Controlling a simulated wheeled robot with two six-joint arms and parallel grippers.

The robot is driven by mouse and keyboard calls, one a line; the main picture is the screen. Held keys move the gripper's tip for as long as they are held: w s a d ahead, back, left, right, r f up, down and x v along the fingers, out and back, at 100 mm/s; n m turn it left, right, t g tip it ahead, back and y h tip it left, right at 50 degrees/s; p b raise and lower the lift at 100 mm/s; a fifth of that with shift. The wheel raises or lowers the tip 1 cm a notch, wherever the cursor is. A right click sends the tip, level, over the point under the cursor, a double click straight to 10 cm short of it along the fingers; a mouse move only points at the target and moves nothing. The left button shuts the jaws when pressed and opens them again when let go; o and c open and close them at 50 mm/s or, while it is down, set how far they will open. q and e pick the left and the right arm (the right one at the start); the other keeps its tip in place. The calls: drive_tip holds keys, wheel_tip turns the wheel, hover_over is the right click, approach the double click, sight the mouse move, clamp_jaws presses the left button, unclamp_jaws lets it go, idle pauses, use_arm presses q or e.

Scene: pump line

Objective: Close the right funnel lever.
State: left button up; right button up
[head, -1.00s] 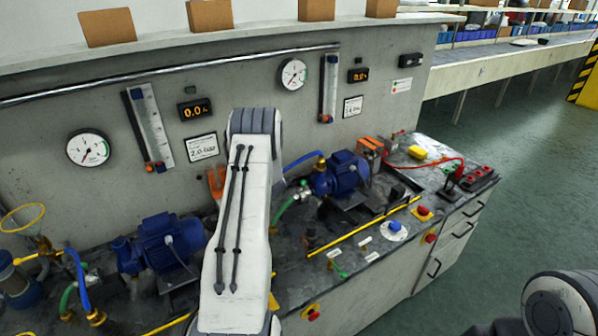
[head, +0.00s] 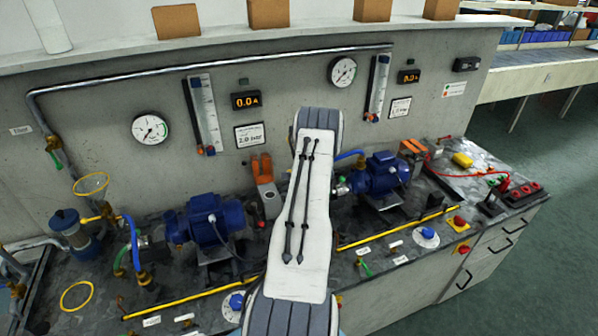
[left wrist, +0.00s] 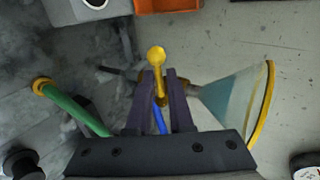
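In the left wrist view a yellow ball-ended lever (left wrist: 156,56) stands between the dark fingertips of my left gripper (left wrist: 161,78). The fingers are close on either side of its stem; I cannot tell whether they touch it. A pale clear funnel (left wrist: 228,98) with a yellow rim is just right of the fingers. In the head view my left arm covers this gripper, the lever and that funnel. Another funnel with a yellow rim (head: 91,184) shows at the far left of the bench. My right gripper is not in view.
A green hose (left wrist: 75,110) lies left of the fingers in the left wrist view. In the head view blue pumps stand on either side of my arm, one left (head: 207,217) and one right (head: 378,175). The panel wall (head: 290,90) rises behind.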

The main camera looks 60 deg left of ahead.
use_arm(q)
drive_tip(key=shift+o, duration=0.8)
drive_tip(key=shift+d, duration=0.1)
drive_tip(key=b+v, duration=0.2)
drive_tip(key=v, duration=0.8)
drive_tip(key=shift+b, duration=0.3)
drive_tip(key=shift+r, duration=0.1)
